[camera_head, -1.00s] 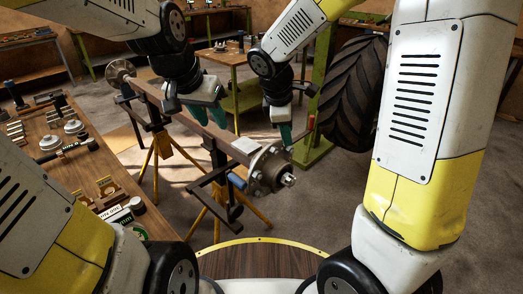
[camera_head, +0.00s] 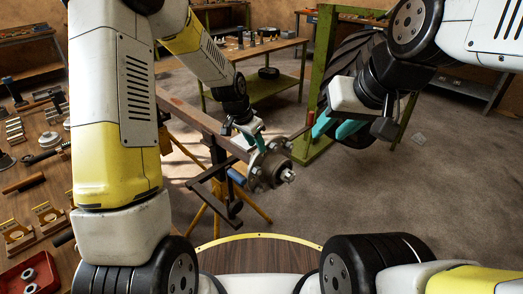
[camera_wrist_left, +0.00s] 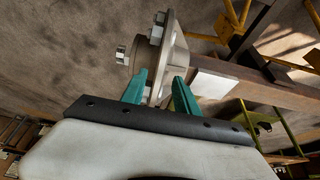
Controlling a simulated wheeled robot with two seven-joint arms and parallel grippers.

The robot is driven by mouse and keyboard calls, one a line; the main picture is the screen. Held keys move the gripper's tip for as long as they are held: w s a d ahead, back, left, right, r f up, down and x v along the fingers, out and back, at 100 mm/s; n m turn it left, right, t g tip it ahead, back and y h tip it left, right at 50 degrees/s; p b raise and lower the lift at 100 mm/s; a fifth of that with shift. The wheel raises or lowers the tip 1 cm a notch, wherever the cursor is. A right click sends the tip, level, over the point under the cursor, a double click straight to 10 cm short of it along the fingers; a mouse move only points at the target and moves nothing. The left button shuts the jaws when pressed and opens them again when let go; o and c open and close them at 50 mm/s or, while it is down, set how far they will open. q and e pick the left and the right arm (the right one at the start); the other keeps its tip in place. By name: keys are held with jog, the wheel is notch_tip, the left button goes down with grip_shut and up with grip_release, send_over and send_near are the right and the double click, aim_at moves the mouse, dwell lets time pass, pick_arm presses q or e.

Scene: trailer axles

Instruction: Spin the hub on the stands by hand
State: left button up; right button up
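The hub (camera_head: 270,168), a grey metal flange with studs, sits on the near end of the axle beam (camera_head: 194,115). The beam rests on a stand with yellow legs (camera_head: 255,207). My left gripper (camera_head: 257,140) is at the hub's upper edge. In the left wrist view its teal fingers (camera_wrist_left: 160,88) are apart, with the hub's flange (camera_wrist_left: 172,50) reaching between their tips; I cannot tell whether they touch it. My right gripper (camera_head: 334,133) is open and empty, in front of the tire, to the right of and above the hub.
A large tire (camera_head: 352,48) stands by a green post (camera_head: 322,60) at the back. The left workbench (camera_head: 48,182) holds several tools and parts. A green-framed table (camera_head: 262,88) stands behind the axle.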

aim_at(262, 155)
pick_arm(q)
jog(key=x, duration=0.7)
jog(key=shift+d+f, duration=0.1)
jog(key=shift+f, duration=0.2)
grip_shut()
jog(key=shift+w, duration=0.1)
dwell(1.0)
